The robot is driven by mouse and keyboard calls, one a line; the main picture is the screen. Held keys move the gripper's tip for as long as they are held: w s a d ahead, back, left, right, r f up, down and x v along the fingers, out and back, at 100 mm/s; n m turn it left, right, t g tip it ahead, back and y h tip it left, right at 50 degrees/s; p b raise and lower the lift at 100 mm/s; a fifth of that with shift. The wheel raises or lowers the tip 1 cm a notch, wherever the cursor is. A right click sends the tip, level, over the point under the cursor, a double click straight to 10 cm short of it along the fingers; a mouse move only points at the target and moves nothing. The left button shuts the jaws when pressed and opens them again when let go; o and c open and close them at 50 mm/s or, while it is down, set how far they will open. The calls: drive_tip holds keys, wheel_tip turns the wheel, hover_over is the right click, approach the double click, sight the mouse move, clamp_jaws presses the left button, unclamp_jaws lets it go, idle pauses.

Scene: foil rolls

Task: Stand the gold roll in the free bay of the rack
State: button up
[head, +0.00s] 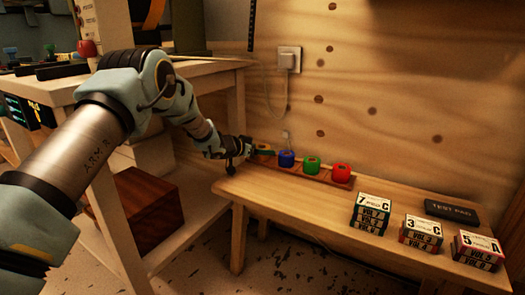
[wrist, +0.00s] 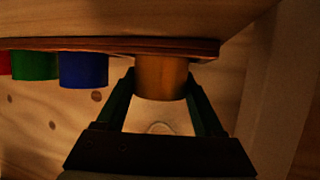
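The gold roll (head: 264,149) stands upright at the left end of the wooden rack (head: 315,175), in line with the blue roll (head: 286,158), green roll (head: 311,164) and red roll (head: 341,173). In the wrist view, which looks upside down, the gold roll (wrist: 160,76) meets the rack (wrist: 110,45), its base hidden behind the rack's edge. My gripper (head: 250,148) reaches in from the left. Its fingers (wrist: 161,80) lie along both sides of the gold roll and appear to touch it. The blue roll (wrist: 84,70) is beside it, apart from the fingers.
The rack stands on a low wooden bench (head: 300,208) against the plywood wall. Stacked boxes (head: 371,214) and a dark flat case (head: 452,212) lie toward the right of the bench. A socket with a cable (head: 289,59) is on the wall behind.

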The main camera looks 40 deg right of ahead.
drive_tip(key=o, duration=0.5)
drive_tip(key=shift+c, duration=0.2)
drive_tip(key=shift+a+r, duration=0.15)
drive_tip(key=shift+r, duration=0.05)
drive_tip(key=p+v, duration=0.2)
drive_tip(key=v, duration=0.4)
drive_tip(key=shift+r, duration=0.15)
drive_tip(key=shift+a, duration=0.55)
